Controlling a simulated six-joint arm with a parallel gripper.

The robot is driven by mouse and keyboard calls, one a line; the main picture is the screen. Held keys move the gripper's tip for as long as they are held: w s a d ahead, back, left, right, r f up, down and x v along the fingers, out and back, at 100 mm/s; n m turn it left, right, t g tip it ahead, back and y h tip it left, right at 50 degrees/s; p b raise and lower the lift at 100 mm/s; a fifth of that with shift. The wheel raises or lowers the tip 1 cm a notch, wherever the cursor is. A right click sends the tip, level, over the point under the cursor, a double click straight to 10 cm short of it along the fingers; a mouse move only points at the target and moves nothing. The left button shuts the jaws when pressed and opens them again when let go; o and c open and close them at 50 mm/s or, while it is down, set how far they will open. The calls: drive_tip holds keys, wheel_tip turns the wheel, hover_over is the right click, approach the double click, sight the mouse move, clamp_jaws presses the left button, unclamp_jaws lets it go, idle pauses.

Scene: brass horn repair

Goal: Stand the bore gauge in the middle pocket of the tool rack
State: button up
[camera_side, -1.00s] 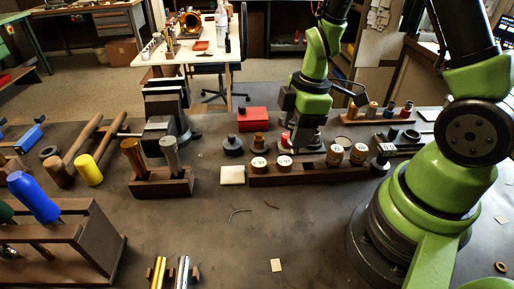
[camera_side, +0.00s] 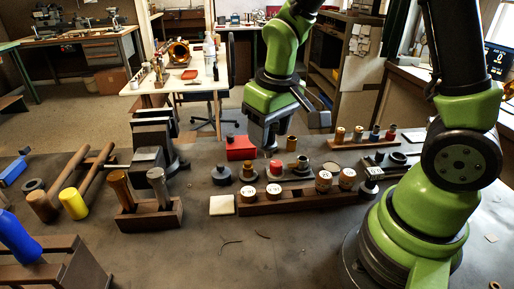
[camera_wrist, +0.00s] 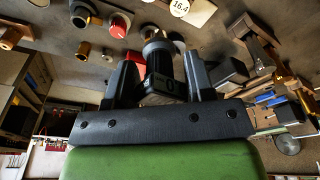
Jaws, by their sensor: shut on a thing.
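The bore gauge (camera_wrist: 158,62), a dark cylinder with a small display on its body, is between my two fingers in the wrist view. My gripper (camera_wrist: 161,80) is shut on it. In the side view my gripper (camera_side: 268,146) hangs above the bench, behind the row of small capped parts, and the gauge is mostly hidden by the fingers. A wooden rack (camera_side: 62,272) at the front left, which looks like the tool rack, is cut off by the frame edge. A blue-handled tool (camera_side: 18,238) leans in it. Its middle pocket cannot be made out.
A wooden block (camera_side: 150,218) holds two upright metal tools. A long wooden strip (camera_side: 300,201) carries round labelled pieces. The front middle of the bench is mostly clear.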

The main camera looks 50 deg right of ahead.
drive_tip(key=s+d+f+m+g, duration=0.1)
drive_tip(key=s+d+f+m, duration=0.1)
drive_tip(key=m, duration=0.8)
drive_tip(key=s+d+f+m+g+h, duration=0.1)
drive_tip(key=s+d+f+m, duration=0.2)
drive_tip(key=m, duration=0.7)
drive_tip(key=shift+f, duration=2.4)
drive_tip(key=shift+f, duration=1.8)
drive_tip(key=o, duration=1.5)
drive_tip(key=shift+w+r, duration=0.1)
